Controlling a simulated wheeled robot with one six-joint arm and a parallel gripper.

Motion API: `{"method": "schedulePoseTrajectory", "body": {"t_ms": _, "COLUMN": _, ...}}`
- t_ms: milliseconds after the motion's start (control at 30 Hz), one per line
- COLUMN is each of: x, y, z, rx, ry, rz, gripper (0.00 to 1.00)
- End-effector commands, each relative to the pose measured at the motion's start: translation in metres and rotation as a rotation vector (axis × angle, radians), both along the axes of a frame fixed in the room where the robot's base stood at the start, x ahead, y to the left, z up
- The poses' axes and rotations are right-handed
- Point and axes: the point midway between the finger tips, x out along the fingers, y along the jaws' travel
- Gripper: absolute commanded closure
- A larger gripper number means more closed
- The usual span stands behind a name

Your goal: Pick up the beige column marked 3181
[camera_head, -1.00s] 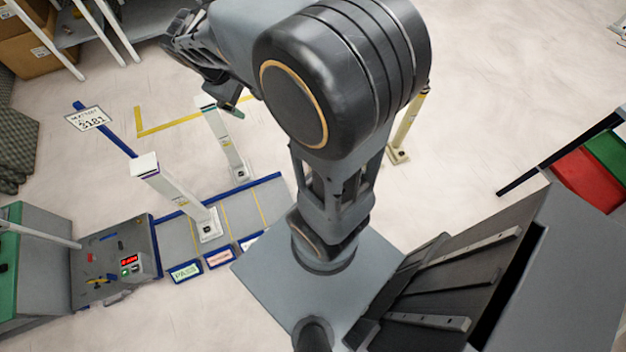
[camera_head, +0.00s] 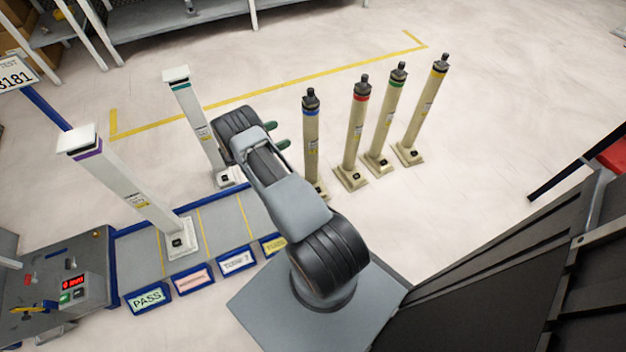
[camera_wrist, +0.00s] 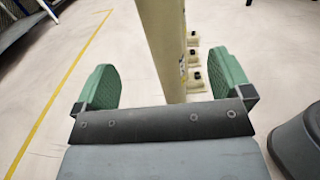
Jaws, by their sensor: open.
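Several beige columns stand upright in a row on the floor in the head view: blue-banded (camera_head: 311,135), red-banded (camera_head: 357,125), green-banded (camera_head: 387,120) and yellow-banded (camera_head: 426,110). Their small labels are too small to read, so I cannot tell which bears 3181. My gripper (camera_head: 278,136) is open and empty, just left of the blue-banded column, fingers pointing at it. In the wrist view a beige column (camera_wrist: 165,35), likely the blue-banded one, rises ahead between the green fingers of my gripper (camera_wrist: 164,82). The gripper hides its lower part there.
White columns stand at left, purple-banded (camera_head: 125,185) and teal-banded (camera_head: 198,125). A sign reading TEST 3181 (camera_head: 15,73) is at the left edge. Floor beyond the row is clear.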

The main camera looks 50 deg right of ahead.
Motion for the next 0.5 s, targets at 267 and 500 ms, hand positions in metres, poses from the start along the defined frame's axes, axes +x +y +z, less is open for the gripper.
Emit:
{"method": "schedulePoseTrajectory", "body": {"t_ms": 267, "x": -0.014, "y": -0.046, "z": -0.008, "rx": -0.008, "ry": 0.012, "rz": 0.002, "gripper": 0.03}}
{"method": "schedulePoseTrajectory", "body": {"t_ms": 500, "x": -0.022, "y": -0.074, "z": -0.008, "rx": -0.007, "ry": 0.012, "rz": 0.004, "gripper": 0.03}}
